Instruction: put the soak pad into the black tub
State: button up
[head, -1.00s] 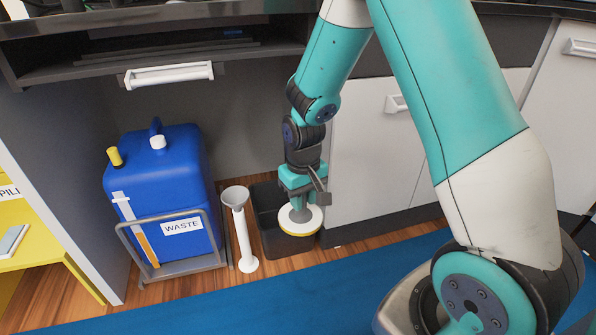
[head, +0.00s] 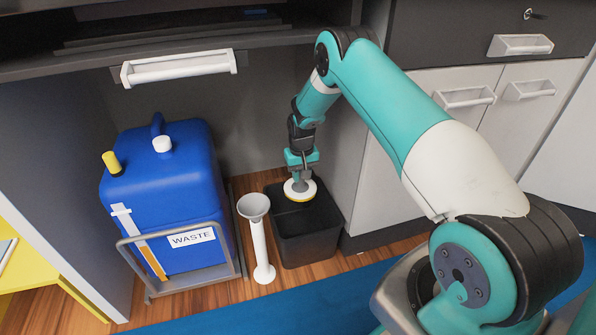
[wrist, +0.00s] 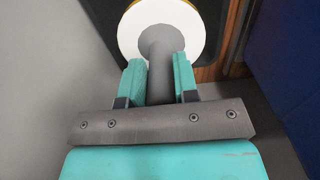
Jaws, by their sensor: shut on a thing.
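The soak pad (head: 301,191) is a round white disc with a yellow underside and a grey handle. My gripper (head: 299,168) is shut on the grey handle and holds the pad level over the back part of the black tub's opening. The black tub (head: 308,246) stands on the wooden floor, open at the top. In the wrist view the jaws (wrist: 159,80) close on both sides of the handle, and the white disc (wrist: 135,30) shows beyond them. Whether the pad is above or slightly below the tub's rim, I cannot tell.
A white stand with a grey funnel top (head: 258,235) stands just left of the tub. Further left is a blue waste can (head: 165,200) in a metal frame. Cabinets (head: 440,110) stand to the right, and a shelf with a white handle (head: 178,68) overhangs the back.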

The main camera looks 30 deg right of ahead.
jog(key=shift+d, duration=0.2)
notch_tip(320, 180, down, 12)
jog(key=b, duration=0.7)
jog(key=shift+s, duration=0.1)
dwell(0.5)
jog(key=o, duration=1.1)
jog(key=shift+c, duration=0.2)
notch_tip(320, 180, up, 12)
jog(key=p, duration=0.5)
jog(key=shift+s, duration=0.1)
